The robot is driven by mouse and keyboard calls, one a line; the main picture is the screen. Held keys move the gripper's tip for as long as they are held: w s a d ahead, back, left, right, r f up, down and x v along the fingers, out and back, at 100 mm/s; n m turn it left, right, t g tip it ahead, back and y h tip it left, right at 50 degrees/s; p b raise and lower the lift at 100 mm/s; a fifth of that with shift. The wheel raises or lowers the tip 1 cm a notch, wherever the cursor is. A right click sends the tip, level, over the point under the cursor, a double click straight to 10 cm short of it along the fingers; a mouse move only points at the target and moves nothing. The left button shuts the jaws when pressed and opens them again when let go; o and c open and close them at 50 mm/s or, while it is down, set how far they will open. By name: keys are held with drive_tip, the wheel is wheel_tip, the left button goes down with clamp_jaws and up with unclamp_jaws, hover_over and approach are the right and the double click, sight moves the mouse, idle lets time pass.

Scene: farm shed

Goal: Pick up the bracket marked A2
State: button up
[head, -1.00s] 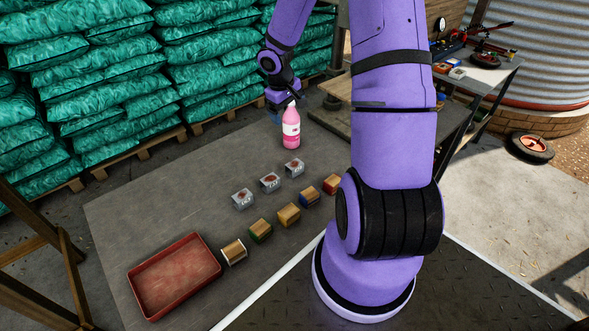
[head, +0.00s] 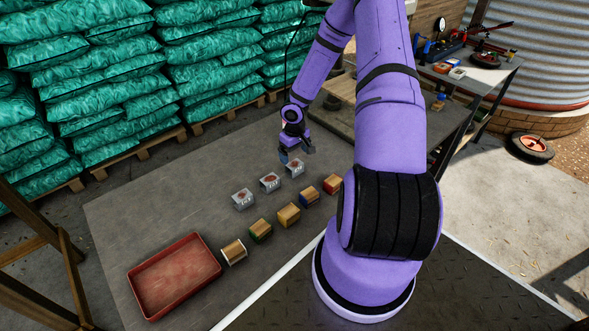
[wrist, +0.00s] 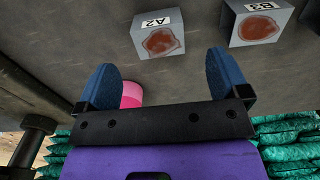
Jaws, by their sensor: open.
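The bracket marked A2 (wrist: 157,38) is a grey block with a rust-brown patch and a white label, seen ahead of my fingers in the wrist view. A bracket marked B3 (wrist: 262,24) stands to its right there. In the head view three such brackets stand in a row; their labels are too small to read. From the layout, A2 appears to be the rightmost one (head: 295,168). My gripper (head: 296,155) is open and empty, just above and behind that rightmost bracket. Its blue fingers (wrist: 160,80) show apart in the wrist view, without touching A2.
A pink bottle (wrist: 132,92) stands close behind my gripper, mostly hidden in the head view. Several wooden-topped blocks (head: 289,214) form a row in front of the brackets. A red tray (head: 141,292) lies at the table's left. Table (head: 165,200) is clear left of the brackets.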

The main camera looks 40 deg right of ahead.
sight(295, 164)
drive_tip(key=shift+w+d+f, duration=0.1)
drive_tip(key=shift+f, duration=3.1)
drive_tip(key=c, duration=1)
